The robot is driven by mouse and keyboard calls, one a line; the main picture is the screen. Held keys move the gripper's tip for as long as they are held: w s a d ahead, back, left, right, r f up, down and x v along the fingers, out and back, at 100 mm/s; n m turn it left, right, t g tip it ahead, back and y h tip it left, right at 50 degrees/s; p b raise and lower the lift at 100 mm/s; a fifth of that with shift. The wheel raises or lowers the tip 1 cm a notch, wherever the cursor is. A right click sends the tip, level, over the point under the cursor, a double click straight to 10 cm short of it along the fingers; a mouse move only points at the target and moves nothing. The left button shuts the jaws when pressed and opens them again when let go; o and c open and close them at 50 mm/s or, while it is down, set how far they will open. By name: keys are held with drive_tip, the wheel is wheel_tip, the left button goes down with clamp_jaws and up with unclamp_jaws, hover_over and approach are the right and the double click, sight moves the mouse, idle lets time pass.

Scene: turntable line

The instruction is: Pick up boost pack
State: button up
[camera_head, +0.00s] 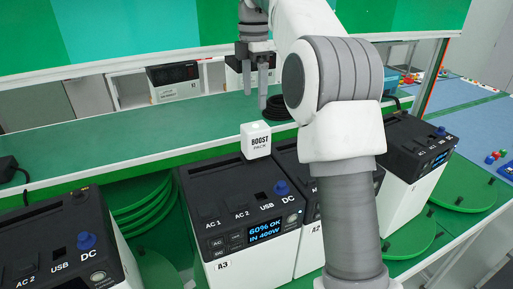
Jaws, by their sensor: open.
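The boost pack (256,140) is a small white block with dark "BOOST PACK" lettering. It stands upright at the back of the black top of the power station marked A3 (240,215). That station's display reads "60% OK IN 400W".
Power stations stand at the left (62,245) and right (415,165); another beside A3 is partly hidden by my arm. Green turntables (145,205) lie around them. Behind is a green shelf (120,145) with a black coil and more stations further back. Blue knobs rise from the station tops.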

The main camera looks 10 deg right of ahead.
sight(254, 126)
wheel_tip(254, 126, down, 9)
drive_tip(key=shift+f+b, duration=0.1)
drive_tip(key=shift+b, duration=0.35)
drive_tip(key=shift+d+f, duration=0.15)
drive_tip(key=shift+f, duration=2.5)
clamp_jaws()
drive_tip(key=shift+r, duration=0.15)
